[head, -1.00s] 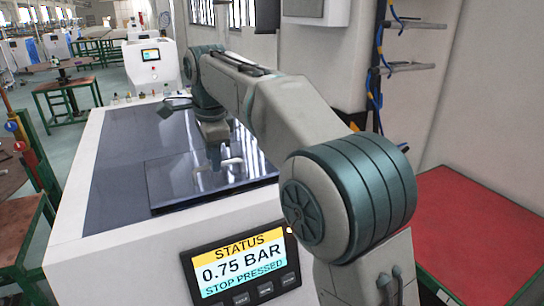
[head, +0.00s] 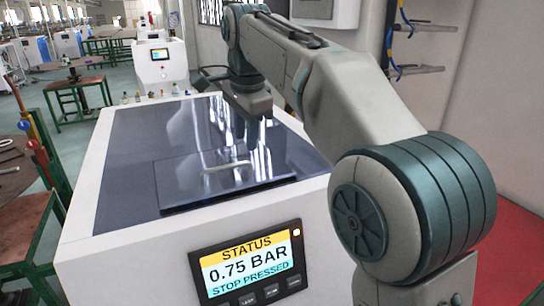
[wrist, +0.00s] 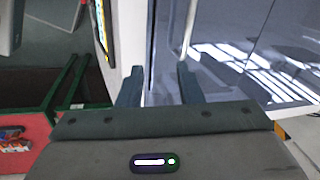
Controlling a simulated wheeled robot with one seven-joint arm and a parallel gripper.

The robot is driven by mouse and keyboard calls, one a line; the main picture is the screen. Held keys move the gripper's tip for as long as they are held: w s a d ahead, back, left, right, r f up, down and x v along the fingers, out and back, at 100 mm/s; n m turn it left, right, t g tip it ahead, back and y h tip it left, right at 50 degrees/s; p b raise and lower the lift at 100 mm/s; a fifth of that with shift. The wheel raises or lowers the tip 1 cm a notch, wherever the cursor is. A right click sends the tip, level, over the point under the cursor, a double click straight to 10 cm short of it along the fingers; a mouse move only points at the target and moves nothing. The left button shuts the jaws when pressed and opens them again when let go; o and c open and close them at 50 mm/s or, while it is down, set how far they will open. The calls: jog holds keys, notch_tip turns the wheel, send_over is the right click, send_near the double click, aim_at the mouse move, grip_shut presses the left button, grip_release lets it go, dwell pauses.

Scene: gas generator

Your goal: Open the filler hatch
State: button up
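The filler hatch (head: 190,183) is a dark glossy panel lying flat on the dark top of the white machine (head: 125,232). A pale bar handle (head: 228,167) stands near its middle. My gripper (head: 247,104) is above the top, behind and apart from the handle in the head view; its fingertips are hard to make out there. In the wrist view, my gripper (wrist: 158,72) has its two dark fingers spread with nothing between them. The pale handle (wrist: 187,32) shows just beyond the right finger, over the glossy hatch surface (wrist: 222,60).
A status display (head: 248,268) on the machine's front reads 0.75 BAR and STOP PRESSED. Small bottles (head: 137,96) stand at the back edge. A green-framed table (head: 20,225) is at left, and a red surface (head: 505,250) at right.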

jog(key=s+d+f+n, duration=0.2)
jog(key=d+f, duration=0.2)
jog(key=d, duration=0.1)
jog(key=shift+d+b, duration=0.2)
jog(key=shift+b, duration=0.25)
jog(key=shift+s, duration=0.1)
